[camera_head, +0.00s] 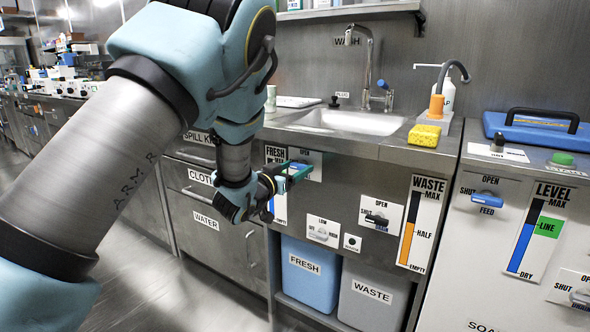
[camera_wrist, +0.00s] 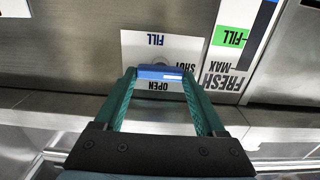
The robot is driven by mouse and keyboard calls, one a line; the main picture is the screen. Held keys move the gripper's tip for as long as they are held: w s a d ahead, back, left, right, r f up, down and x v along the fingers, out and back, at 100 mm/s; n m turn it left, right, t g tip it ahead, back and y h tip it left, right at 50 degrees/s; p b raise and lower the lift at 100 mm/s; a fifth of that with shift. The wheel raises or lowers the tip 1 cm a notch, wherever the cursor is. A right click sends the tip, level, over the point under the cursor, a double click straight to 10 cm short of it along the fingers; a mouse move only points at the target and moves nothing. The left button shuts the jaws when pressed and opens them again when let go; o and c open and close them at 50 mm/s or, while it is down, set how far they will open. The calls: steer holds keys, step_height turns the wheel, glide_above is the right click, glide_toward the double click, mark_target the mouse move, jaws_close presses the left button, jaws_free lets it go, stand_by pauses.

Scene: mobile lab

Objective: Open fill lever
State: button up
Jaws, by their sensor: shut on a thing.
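The fill lever is a blue bar (camera_wrist: 160,73) on a white plate marked FILL, OPEN and SHUT (camera_wrist: 140,44). The wrist view shows this plate upside down. My gripper (camera_wrist: 161,76) has its teal fingers on the two ends of the bar, shut on it. The bar lies level across the plate, between the SHUT and OPEN words in the wrist view. In the head view my gripper (camera_head: 290,173) is at the fill plate (camera_head: 312,160) on the counter front, and it hides most of the lever.
The FRESH gauge (camera_head: 279,205) is beside the plate, partly behind my gripper. Below are a blue FRESH bin (camera_head: 308,284) and a grey WASTE bin (camera_head: 372,312). Other levers (camera_head: 376,220) are to the right. The counter with a sink (camera_head: 350,121) is above. Floor at lower left is clear.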

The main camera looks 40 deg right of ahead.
steer(key=shift+f+m+b, duration=0.1)
steer(key=shift+m+b, duration=0.6)
steer(key=shift+m, duration=0.6)
steer(key=shift+s+m, duration=0.1)
steer(key=shift+m, duration=0.7)
steer(key=o, duration=1.3)
steer(key=v, duration=1)
steer(key=shift+a, duration=0.4)
